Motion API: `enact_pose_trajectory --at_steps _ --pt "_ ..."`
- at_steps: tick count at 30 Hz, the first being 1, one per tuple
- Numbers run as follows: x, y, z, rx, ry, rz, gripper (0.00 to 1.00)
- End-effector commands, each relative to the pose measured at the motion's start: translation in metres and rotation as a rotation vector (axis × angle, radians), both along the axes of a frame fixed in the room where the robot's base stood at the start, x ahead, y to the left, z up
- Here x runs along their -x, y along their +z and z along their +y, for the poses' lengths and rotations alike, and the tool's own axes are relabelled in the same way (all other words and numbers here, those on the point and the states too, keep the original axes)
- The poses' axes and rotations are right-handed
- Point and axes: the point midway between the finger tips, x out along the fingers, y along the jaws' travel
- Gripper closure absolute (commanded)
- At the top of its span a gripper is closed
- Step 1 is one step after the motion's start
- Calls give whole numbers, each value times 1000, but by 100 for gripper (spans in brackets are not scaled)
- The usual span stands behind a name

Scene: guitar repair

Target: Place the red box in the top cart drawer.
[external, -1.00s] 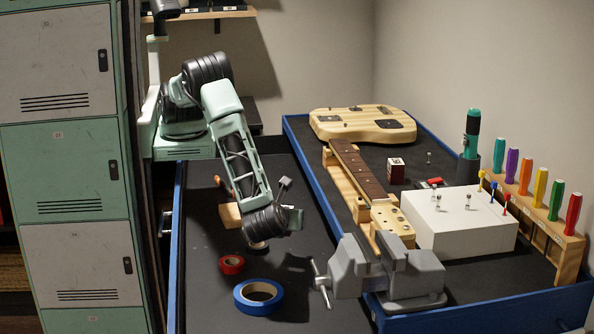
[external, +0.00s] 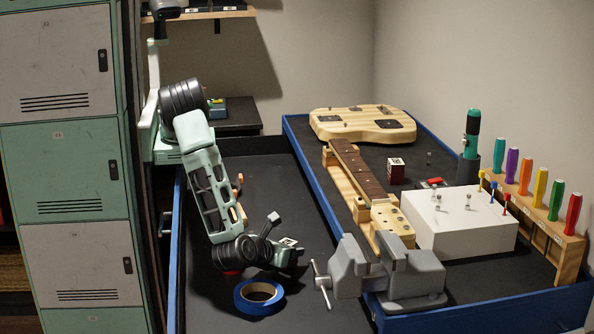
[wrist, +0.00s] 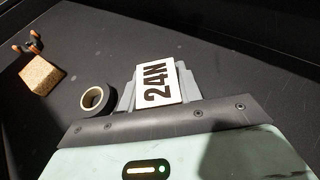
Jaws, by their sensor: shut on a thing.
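My gripper (external: 286,246) is low over the near part of the dark drawer (external: 285,190), just behind the blue tape roll. It is shut on a small box with a white face (external: 288,242). I cannot tell whether the box touches the drawer floor. A dark red box with a white label (external: 396,171) stands on the raised black bench, right of the guitar neck.
In the drawer lie a blue tape roll (external: 259,297), a black tape roll (wrist: 97,98) and a wooden block (wrist: 41,75); a red thing (external: 232,272) is mostly hidden under my arm. A grey vise (external: 385,270) stands at the right. The drawer's far part is clear.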

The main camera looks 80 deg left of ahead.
Motion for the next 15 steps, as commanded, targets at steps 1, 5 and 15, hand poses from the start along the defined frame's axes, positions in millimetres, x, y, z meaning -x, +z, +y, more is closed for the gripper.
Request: enact_pose_trajectory --at_steps 1,5,15 --pt "0 -6 0 -1 0 0 92" --pt "0 -9 0 2 -1 0 92" --pt "0 -11 0 1 0 0 44"
